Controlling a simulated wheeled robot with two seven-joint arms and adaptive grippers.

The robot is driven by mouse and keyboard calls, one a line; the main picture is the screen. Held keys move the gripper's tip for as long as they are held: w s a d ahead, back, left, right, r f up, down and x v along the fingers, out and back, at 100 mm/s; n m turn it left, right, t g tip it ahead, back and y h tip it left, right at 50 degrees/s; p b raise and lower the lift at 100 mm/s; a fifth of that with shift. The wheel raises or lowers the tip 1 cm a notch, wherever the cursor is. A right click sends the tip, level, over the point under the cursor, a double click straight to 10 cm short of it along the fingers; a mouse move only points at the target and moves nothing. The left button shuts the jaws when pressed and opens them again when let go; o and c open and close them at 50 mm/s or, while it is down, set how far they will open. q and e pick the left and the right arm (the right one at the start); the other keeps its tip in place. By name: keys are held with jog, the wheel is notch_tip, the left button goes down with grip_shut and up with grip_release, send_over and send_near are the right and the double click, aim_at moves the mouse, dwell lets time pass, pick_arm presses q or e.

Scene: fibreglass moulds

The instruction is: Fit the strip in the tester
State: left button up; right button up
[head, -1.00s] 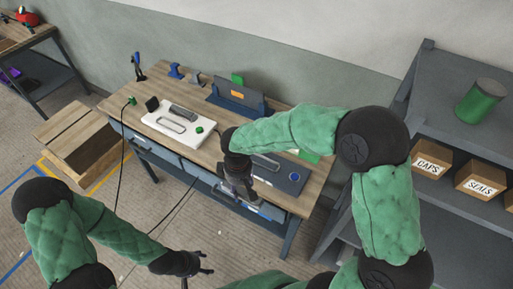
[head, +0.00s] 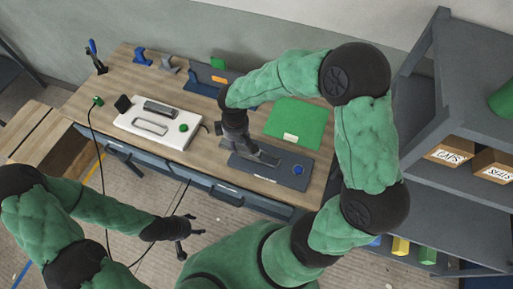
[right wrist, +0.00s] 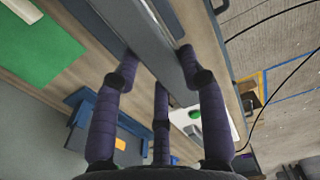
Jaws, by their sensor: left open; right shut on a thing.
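My right gripper (head: 262,158) is low over the dark grey plate with a blue knob (head: 298,170) on the bench. In the right wrist view its fingers (right wrist: 165,70) are shut on a long grey strip (right wrist: 140,35). In the head view I cannot pick the strip out from the plate and fingers. The white tester box (head: 157,124), with a slot, a dark bar and a green button, sits on the bench left of the right gripper. Part of the box shows behind the fingers in the right wrist view (right wrist: 183,117). My left gripper (head: 190,238) is open and empty, in front of the bench.
A green mat (head: 298,122) lies behind the plate. A blue-grey stand (head: 205,78) and small blue holders (head: 141,56) stand along the back of the bench (head: 110,85). A cable (head: 92,150) hangs over the front left. Shelves with labelled boxes (head: 449,151) are at the right.

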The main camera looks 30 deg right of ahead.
jog(key=d+f, duration=0.6)
jog(key=shift+s+d, duration=0.15)
jog(key=shift+s+d+f, duration=0.1)
jog(key=shift+d+f, duration=0.2)
jog(key=shift+f, duration=0.05)
notch_tip(320, 180, down, 3)
jog(key=shift+d+f+b, duration=0.15)
jog(key=shift+f+b, duration=0.05)
jog(key=shift+b, duration=0.2)
jog(key=o, duration=1.2)
